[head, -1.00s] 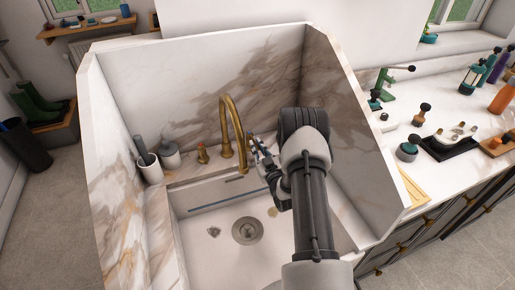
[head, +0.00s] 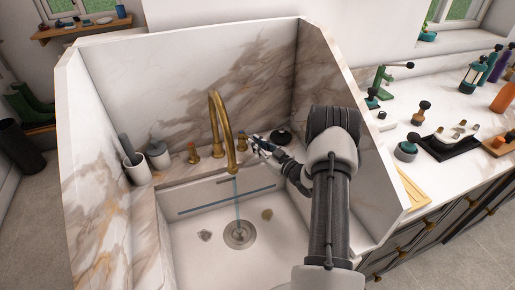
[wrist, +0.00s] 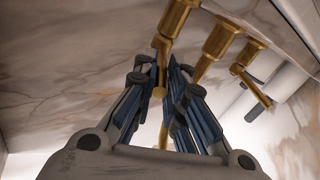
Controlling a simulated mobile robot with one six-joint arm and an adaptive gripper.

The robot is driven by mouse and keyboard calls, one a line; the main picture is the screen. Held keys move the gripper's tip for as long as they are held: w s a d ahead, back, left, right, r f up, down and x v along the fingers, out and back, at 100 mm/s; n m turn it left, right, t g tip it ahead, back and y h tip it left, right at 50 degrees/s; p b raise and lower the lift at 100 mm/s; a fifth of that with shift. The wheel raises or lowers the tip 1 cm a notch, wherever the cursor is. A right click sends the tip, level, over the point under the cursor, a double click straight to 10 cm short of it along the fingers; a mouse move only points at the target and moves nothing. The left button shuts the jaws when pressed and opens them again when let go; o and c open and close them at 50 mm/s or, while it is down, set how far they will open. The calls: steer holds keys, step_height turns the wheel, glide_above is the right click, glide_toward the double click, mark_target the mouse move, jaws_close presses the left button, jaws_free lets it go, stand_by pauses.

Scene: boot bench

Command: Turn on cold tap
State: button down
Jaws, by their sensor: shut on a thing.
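A brass spout (head: 222,125) arches over the sink. A thin bluish stream of water (head: 237,203) runs from its tip towards the drain (head: 239,233). A brass tap handle (head: 193,154) stands left of the spout. My gripper (head: 256,145) is just right of the spout, shut on the right-hand tap handle. In the wrist view the brass handle (wrist: 161,62) passes between the blue-grey fingers of my gripper (wrist: 172,85), which partly hide it. No hot or cold marking is readable.
High marble walls (head: 190,85) enclose the sink (head: 195,222) at the back and sides. A white cup (head: 137,168) and a grey lidded jar (head: 158,154) stand left of the taps. A dark round object (head: 281,137) sits right of my gripper.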

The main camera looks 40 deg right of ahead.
steer(key=c, duration=1.6)
jaws_free()
steer(key=shift+c, duration=0.2)
steer(key=s+d, duration=0.1)
steer(key=s, duration=0.6)
steer(key=shift+s, duration=0.2)
